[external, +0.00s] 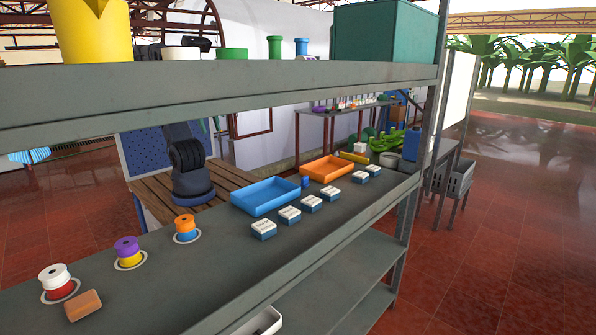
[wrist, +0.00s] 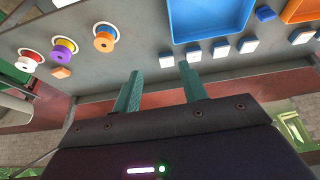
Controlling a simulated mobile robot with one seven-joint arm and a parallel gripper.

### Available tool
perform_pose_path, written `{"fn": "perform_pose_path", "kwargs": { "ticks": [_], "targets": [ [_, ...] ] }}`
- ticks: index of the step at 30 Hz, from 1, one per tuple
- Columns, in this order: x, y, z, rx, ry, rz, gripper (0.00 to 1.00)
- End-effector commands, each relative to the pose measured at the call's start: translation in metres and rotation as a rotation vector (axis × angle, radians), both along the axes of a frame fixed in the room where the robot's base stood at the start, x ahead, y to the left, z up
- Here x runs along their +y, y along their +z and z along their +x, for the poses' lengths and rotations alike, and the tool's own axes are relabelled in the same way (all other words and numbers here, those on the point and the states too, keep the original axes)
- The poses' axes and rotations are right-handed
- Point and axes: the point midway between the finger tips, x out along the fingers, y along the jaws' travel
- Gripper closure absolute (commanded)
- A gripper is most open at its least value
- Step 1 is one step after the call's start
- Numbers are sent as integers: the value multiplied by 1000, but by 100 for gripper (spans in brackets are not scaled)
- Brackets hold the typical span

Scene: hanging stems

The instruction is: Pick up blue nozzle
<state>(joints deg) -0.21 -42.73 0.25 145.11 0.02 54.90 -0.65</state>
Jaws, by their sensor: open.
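A small blue piece (external: 306,182) sits on the middle shelf between the blue tray and the orange tray. It also shows in the wrist view (wrist: 265,13) near the top edge. Another blue-topped piece (external: 301,46) stands upright on the top shelf in the external view, beside a green one. I cannot tell which of these is the blue nozzle. My gripper (wrist: 159,70) is open and empty, its two green fingers apart and pointing toward the shelf. It is well apart from the small blue piece, which lies up and right of it. My gripper does not show in the external view.
The middle shelf holds the blue tray (external: 262,209), the orange tray (external: 330,177), a row of several blue-and-white blocks (external: 290,214), coloured spools (external: 128,249) and an orange block (external: 83,306). The top shelf (external: 215,82) overhangs it. Bare shelf lies in front of the spools and blocks.

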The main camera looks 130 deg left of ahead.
Motion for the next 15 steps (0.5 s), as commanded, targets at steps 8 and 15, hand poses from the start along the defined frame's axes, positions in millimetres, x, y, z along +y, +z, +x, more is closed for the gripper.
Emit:
{"fn": "perform_pose_path", "kwargs": {
  "ticks": [8, 15],
  "targets": [
    [31, -2, 42, 73, 231, -75, 57],
    [76, -12, 85, 145, 499, -159, 57]
  ]
}}
